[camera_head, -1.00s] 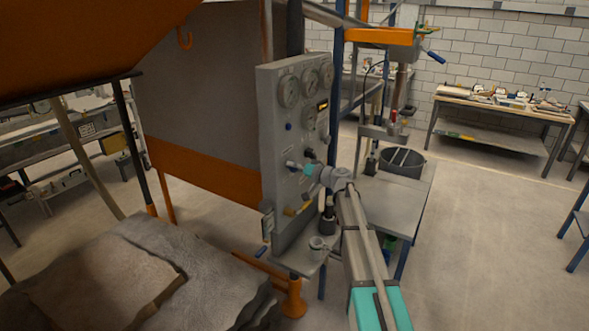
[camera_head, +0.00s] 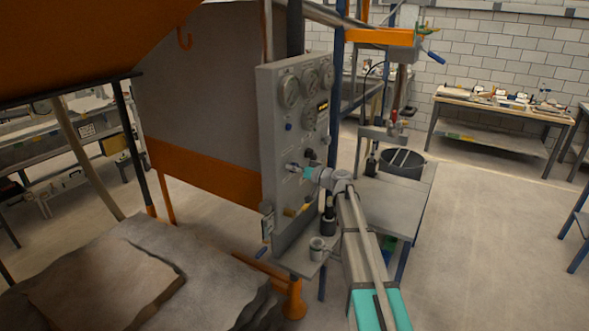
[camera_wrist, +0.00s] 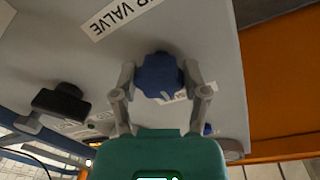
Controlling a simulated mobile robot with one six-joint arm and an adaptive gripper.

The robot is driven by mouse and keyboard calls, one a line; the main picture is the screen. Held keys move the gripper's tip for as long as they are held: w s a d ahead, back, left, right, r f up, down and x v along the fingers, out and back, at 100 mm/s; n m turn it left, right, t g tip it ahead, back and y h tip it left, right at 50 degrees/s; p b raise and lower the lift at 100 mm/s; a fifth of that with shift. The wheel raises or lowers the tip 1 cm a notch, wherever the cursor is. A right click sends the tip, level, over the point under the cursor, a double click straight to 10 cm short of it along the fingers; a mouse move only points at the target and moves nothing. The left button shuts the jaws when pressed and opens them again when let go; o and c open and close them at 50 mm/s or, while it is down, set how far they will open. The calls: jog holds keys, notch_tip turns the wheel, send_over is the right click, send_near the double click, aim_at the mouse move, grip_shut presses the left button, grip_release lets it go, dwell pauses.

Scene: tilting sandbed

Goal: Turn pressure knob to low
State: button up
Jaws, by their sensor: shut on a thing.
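The grey control panel (camera_head: 283,140) stands upright in the middle of the head view. A blue knob (camera_wrist: 158,76) with a white mark sits on the panel face in the wrist view. My gripper (camera_wrist: 159,72) has one finger on each side of this knob and is shut on it. In the head view my gripper (camera_head: 304,172) reaches the panel from the right, and the knob is small and partly hidden there. A black knob (camera_wrist: 60,103) is to the left in the wrist view. A white label (camera_wrist: 122,12) above the blue knob reads "R VALVE", its start cut off.
Round gauges (camera_head: 289,91) are on the upper panel. Rough sand-coloured slabs (camera_head: 130,280) lie at lower left. A grey table (camera_head: 395,203) and a dark bin (camera_head: 402,162) are at right. Open floor lies farther right.

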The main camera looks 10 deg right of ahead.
jog(key=o, duration=1.1)
jog(key=shift+o, duration=0.2)
jog(key=v, duration=0.7)
jog(key=shift+s+d, duration=0.2)
jog(key=shift+f, duration=0.1)
